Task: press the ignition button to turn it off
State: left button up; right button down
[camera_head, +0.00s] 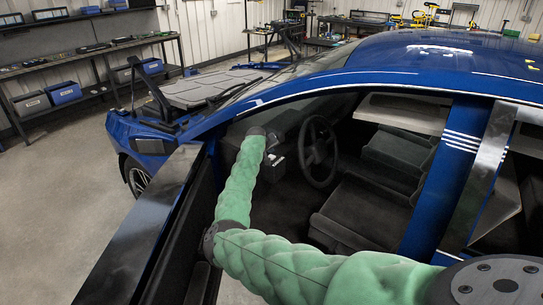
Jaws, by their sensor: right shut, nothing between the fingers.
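The blue car (350,80) stands with its near door (140,225) open. My right arm, in a green sleeve, comes in from the lower right and reaches through the door opening to the dashboard (295,118). My right gripper (276,160) is small and dark at the arm's far end, left of the steering wheel (318,152). It is shut and empty, close to the dashboard; I cannot tell whether it touches anything. The ignition button cannot be made out. My left gripper is out of view.
The door frame and pillar (455,175) border the opening around my arm. Dark seats (360,215) fill the cabin behind the wheel. Shelves with blue bins (63,92) stand along the left wall. The floor at left is clear.

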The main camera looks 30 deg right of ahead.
jog(key=shift+r+p, duration=1.2)
jog(key=shift+r, duration=1.1)
